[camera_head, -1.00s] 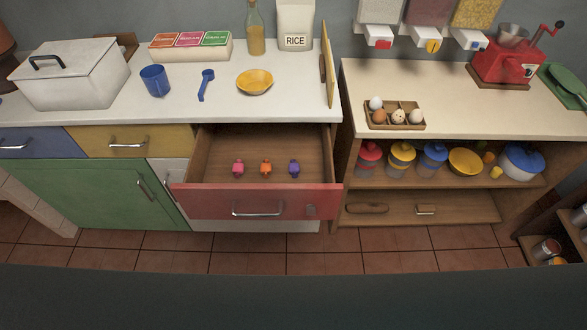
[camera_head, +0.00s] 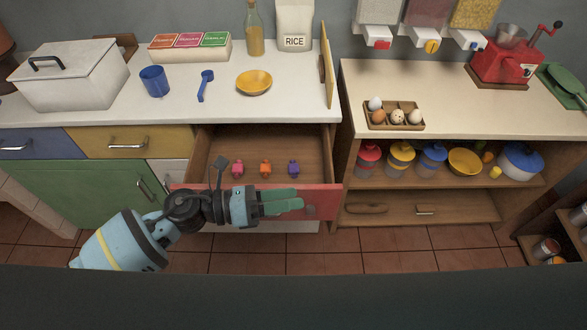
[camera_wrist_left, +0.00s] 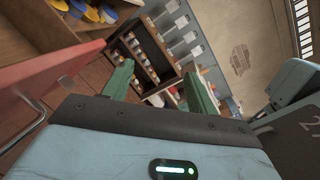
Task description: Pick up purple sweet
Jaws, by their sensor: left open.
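The purple sweet (camera_head: 293,168) lies in the open red-fronted drawer (camera_head: 318,201), the rightmost of three small sweets. An orange sweet (camera_head: 265,168) and a pink sweet (camera_head: 238,168) lie to its left. My left gripper (camera_head: 300,201) shows in front of the drawer's red face, its green fingers pointing right, apart from the sweets. In the left wrist view my left gripper (camera_wrist_left: 160,88) has its two green fingers spread with nothing between them. The sweets do not show in that view. My right gripper is not in view.
The white counter above the drawer holds a blue mug (camera_head: 154,81), a blue scoop (camera_head: 206,86) and a yellow bowl (camera_head: 254,83). A wooden board (camera_head: 327,66) stands at its right edge. An egg tray (camera_head: 394,124) is on the right counter. The drawer's back is clear.

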